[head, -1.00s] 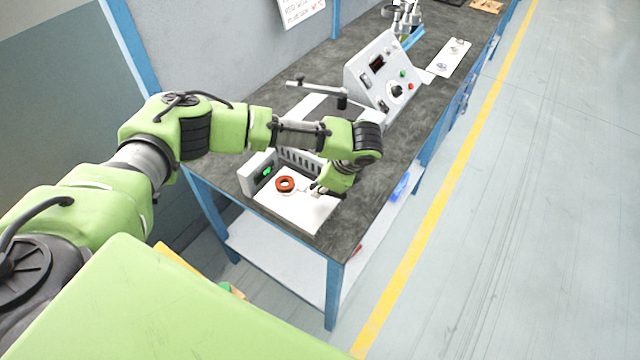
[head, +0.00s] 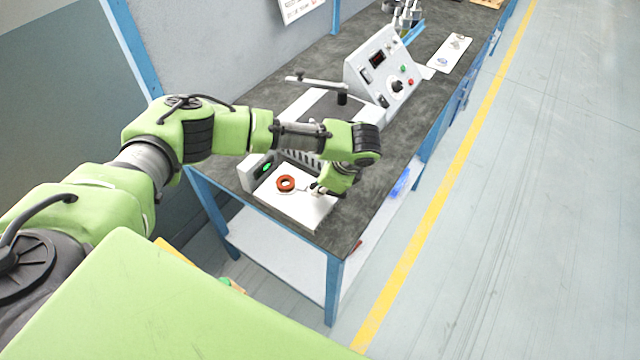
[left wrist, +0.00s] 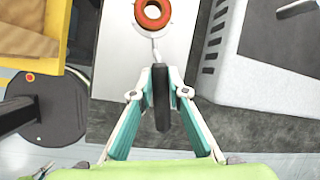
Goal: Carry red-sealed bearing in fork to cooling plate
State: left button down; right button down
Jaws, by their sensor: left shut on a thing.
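The red-sealed bearing (head: 286,183) is a red ring with a light centre. It sits in the fork (left wrist: 154,45) over the white cooling plate (head: 288,214) at the bench's near end. In the left wrist view the bearing (left wrist: 153,13) is at the top edge, partly cut off. My left gripper (head: 318,189) is shut on the fork's dark handle (left wrist: 161,100), to the right of the bearing in the head view. I cannot tell whether bearing or fork touches the plate (left wrist: 178,45). My right gripper is not in view.
A grey machine with a control panel (head: 388,68) and a bar on top stands farther along the dark bench (head: 432,98). The floor right of the bench is clear.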

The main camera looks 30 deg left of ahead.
pick_arm(q)
jog(key=c, duration=1.9)
grip_release()
jog(key=v, duration=1.2)
